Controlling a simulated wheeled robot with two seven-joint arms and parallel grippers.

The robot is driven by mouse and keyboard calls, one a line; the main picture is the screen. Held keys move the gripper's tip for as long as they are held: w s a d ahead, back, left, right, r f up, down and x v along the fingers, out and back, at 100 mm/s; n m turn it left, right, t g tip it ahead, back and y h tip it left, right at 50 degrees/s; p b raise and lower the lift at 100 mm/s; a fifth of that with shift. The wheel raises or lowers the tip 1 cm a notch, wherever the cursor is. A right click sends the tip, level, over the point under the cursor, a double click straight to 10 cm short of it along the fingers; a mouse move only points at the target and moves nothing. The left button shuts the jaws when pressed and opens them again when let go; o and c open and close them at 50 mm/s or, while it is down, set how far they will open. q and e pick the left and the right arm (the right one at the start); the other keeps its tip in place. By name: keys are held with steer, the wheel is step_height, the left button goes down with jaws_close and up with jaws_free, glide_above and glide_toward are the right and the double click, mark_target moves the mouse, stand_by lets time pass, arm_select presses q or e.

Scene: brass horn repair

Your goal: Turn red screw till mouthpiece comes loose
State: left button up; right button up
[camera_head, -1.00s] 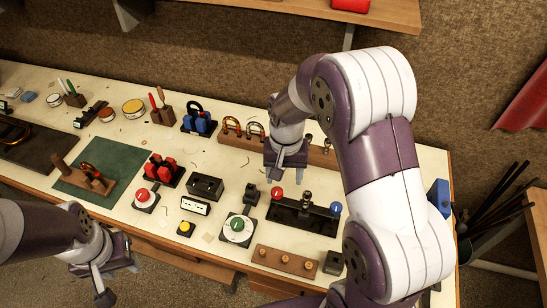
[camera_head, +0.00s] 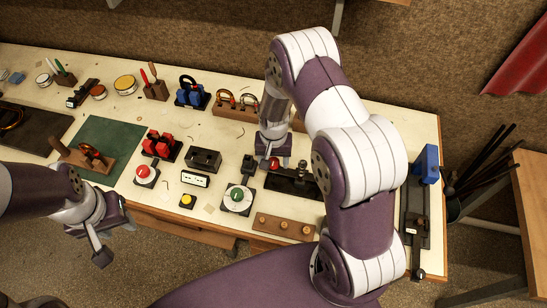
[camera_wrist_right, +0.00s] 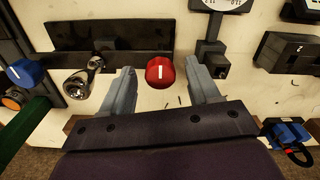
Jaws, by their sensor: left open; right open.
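The red screw (camera_head: 274,163) is a red knob with a white line, at the left end of a black fixture (camera_head: 295,188). In the right wrist view the red screw (camera_wrist_right: 160,71) lies between the open fingers of my right gripper (camera_wrist_right: 161,82), with a gap on both sides. In the head view my right gripper (camera_head: 270,151) points down at it and partly covers it. A metal mouthpiece (camera_wrist_right: 78,84) shows left of the red screw in the wrist view. A blue knob (camera_wrist_right: 26,72) is further left. My left gripper (camera_head: 108,248) is open and empty, off the bench's front edge.
A green dial (camera_head: 237,197), a yellow button (camera_head: 187,200) and a red button (camera_head: 145,173) stand left of the fixture. A wooden strip with pegs (camera_head: 284,224) is in front. Horn parts on a wooden rack (camera_head: 236,110) stand behind. My right arm covers the bench's right part.

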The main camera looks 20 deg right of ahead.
steer(key=c, duration=1)
steer(key=shift+c, duration=0.2)
steer(key=shift+m, duration=0.3)
steer(key=m+b, duration=0.1)
steer(key=m, duration=0.3)
steer(key=shift+w+m, duration=0.1)
steer(key=shift+m, duration=0.2)
steer(key=m+b, duration=0.1)
steer(key=m, duration=0.4)
steer(key=shift+w, duration=0.1)
steer(key=m+b, duration=0.1)
steer(key=m, duration=1)
steer(key=shift+m, duration=0.4)
